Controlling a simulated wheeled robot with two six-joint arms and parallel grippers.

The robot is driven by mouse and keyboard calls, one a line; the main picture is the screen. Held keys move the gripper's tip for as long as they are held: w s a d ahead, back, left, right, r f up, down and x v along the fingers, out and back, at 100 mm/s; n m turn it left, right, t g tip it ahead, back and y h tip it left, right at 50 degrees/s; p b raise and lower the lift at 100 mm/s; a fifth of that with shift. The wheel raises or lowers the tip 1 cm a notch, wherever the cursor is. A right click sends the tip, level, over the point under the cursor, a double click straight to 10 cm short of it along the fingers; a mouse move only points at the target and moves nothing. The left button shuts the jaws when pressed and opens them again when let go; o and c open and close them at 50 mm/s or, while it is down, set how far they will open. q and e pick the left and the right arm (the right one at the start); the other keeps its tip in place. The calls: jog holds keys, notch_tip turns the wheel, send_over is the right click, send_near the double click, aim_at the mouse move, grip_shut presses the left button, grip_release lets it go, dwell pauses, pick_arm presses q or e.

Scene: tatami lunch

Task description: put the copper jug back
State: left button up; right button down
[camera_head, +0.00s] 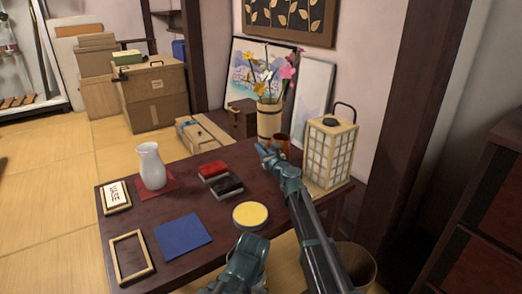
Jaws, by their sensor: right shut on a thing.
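The copper jug (283,141) is a small brown-orange vessel near the back right edge of the dark low table (205,262), left of the paper lantern. My right gripper (268,152) reaches across the table from the lower right and is shut on the jug. The gripper and wrist hide the jug's lower part, so I cannot tell whether it touches the table. My left gripper cannot be made out; only a teal link of mine shows at the bottom.
The table also holds a white vase (151,167), red (213,170) and black boxes (228,188), a yellow-topped round dish (250,214), a blue square (182,236) and an empty frame (130,258). The lantern (330,153) and flower holder (268,122) stand close to the jug.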

jog(key=shift+f, duration=0.1)
jog(key=c, duration=1.4)
grip_release()
jog(key=o, duration=0.5)
jog(key=shift+r, duration=0.2)
jog(key=v, duration=1.2)
jog(key=shift+f, duration=0.1)
